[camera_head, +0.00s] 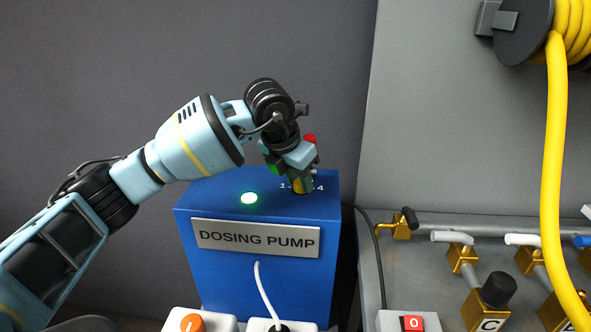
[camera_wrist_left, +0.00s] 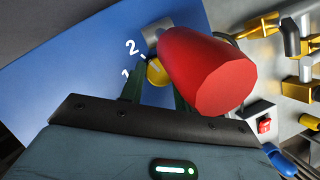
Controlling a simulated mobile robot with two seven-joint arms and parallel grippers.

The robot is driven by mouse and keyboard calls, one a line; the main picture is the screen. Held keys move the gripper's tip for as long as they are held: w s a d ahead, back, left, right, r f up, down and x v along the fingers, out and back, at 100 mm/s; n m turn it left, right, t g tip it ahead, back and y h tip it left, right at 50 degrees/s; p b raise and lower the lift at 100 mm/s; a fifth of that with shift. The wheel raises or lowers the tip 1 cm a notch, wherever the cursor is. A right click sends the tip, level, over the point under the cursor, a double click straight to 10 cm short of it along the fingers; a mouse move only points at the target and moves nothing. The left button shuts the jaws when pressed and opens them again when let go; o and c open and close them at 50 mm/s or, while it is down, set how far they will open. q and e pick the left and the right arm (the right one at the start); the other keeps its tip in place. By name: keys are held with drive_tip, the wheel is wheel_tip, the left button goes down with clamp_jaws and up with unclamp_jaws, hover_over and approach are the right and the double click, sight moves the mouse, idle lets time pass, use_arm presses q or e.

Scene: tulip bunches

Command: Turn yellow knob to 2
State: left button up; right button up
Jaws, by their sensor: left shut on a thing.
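The yellow knob (camera_head: 299,187) sits on top of the blue dosing pump (camera_head: 265,285), with the printed numbers 1 and 4 visible beside it in the head view. My left gripper (camera_head: 301,178) points down onto the knob and is shut on it. In the left wrist view the knob (camera_wrist_left: 156,73) shows between the dark green fingers (camera_wrist_left: 158,85), partly hidden. The numbers 1 and 2 are printed beside it. A short white mark at the knob's edge points between them, seemingly nearer 2. My right gripper is not in view.
A red tapered object (camera_wrist_left: 210,75) covers part of the wrist view close to the knob; red also shows behind my gripper in the head view. A green lamp (camera_head: 249,198) glows on the pump. Pipes with a black valve knob (camera_head: 498,290) and a yellow hose (camera_head: 554,170) are at right.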

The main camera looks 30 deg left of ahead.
use_arm(q)
drive_tip(key=shift+n, duration=0.6)
drive_tip(key=o, duration=1)
drive_tip(key=shift+p+v, duration=0.35)
drive_tip(key=shift+v, duration=3.6)
drive_tip(key=shift+d, duration=0.15)
